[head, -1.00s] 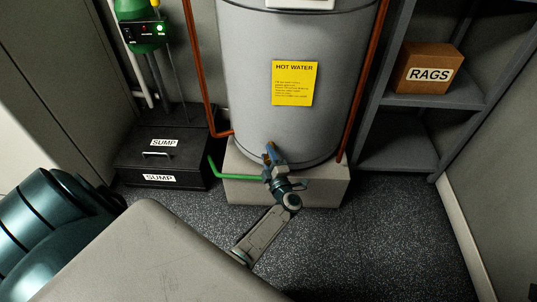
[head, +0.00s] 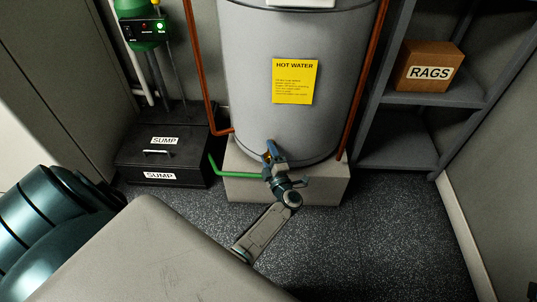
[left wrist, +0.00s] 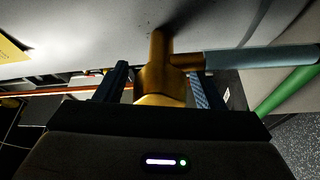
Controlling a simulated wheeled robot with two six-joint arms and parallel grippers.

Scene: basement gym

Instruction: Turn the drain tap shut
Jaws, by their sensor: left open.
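The drain tap is low on the front of the grey hot water tank (head: 250,100). Its brass body (left wrist: 160,82) fills the middle of the left wrist view, and only a little brass (head: 267,157) shows in the head view. A blue-grey bar (left wrist: 260,58) reaches right from the brass in the left wrist view; I cannot tell if it is the lever. My left gripper (head: 275,155) is open at the tap. In the left wrist view its fingers (left wrist: 158,82) stand on either side of the brass. Contact is unclear. My right gripper is out of view.
A green pipe (head: 238,176) runs left from near the tap, in front of the pale plinth (head: 325,190). Copper pipes (head: 197,65) flank the tank. A black sump box (head: 165,160) stands left; shelves with a rags box (head: 428,65) stand right. Floor at the right front is clear.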

